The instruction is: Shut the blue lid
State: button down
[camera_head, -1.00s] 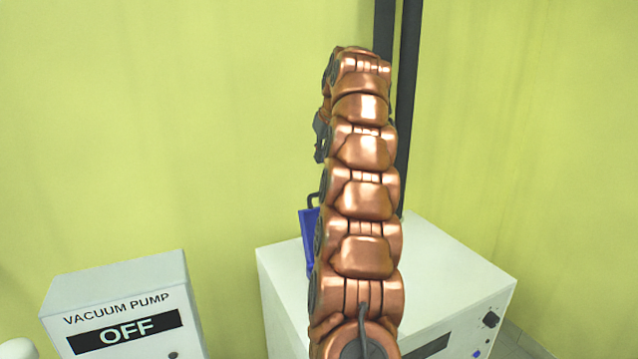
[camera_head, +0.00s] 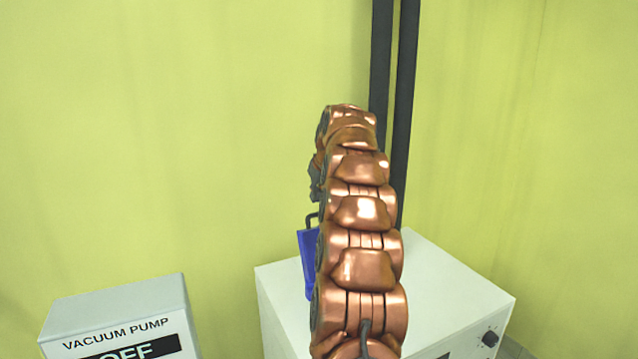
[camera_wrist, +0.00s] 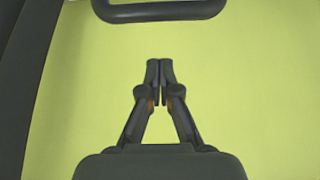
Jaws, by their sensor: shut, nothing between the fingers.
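The blue lid (camera_head: 309,262) stands raised and roughly upright at the left part of the white box's top, partly hidden behind my arm. A dark handle (camera_head: 311,219) sticks up from its upper edge. In the wrist view a dark rounded bar (camera_wrist: 160,10), which looks like this handle, crosses the top of the picture. My gripper (camera_wrist: 160,80) is shut and empty, its fingertips apart from the bar and pointing towards it. In the head view only a small dark part of my gripper (camera_head: 314,182) shows beside the arm, above the handle.
The white box (camera_head: 455,290) with a dark knob on its front stands under the arm. A vacuum pump box (camera_head: 115,310) stands at the left, its display partly cut off. Two dark vertical pipes (camera_head: 393,100) rise behind the arm. The wall is yellow-green.

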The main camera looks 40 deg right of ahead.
jog(key=shift+s+a+f+p, duration=0.25)
jog(key=shift+s+f+p, duration=0.2)
jog(key=shift+s, duration=0.3)
jog(key=shift+s+a+f+p, duration=0.3)
jog(key=shift+s+f, duration=0.15)
jog(key=shift+s, duration=0.25)
jog(key=shift+s+b, duration=0.15)
jog(key=shift+b, duration=0.15)
jog(key=shift+s+a+f+t+b, duration=0.1)
jog(key=shift+s+a+t+b, duration=0.15)
jog(key=shift+b, duration=0.3)
jog(key=shift+s+t+b, duration=0.15)
jog(key=shift+s+b, duration=0.2)
jog(key=shift+b, duration=0.15)
jog(key=s+a+f+t+h+b, duration=0.1)
jog(key=s+t+b, duration=0.3)
jog(key=s+b, duration=0.4)
jog(key=s+a+f+t+h+b, duration=0.1)
jog(key=s+a+t+b, duration=0.3)
jog(key=b, duration=1.4)
jog(key=shift+s+a+f+h+b, duration=0.3)
jog(key=shift+s+a+f+h, duration=0.15)
jog(key=shift+s, duration=1.75)
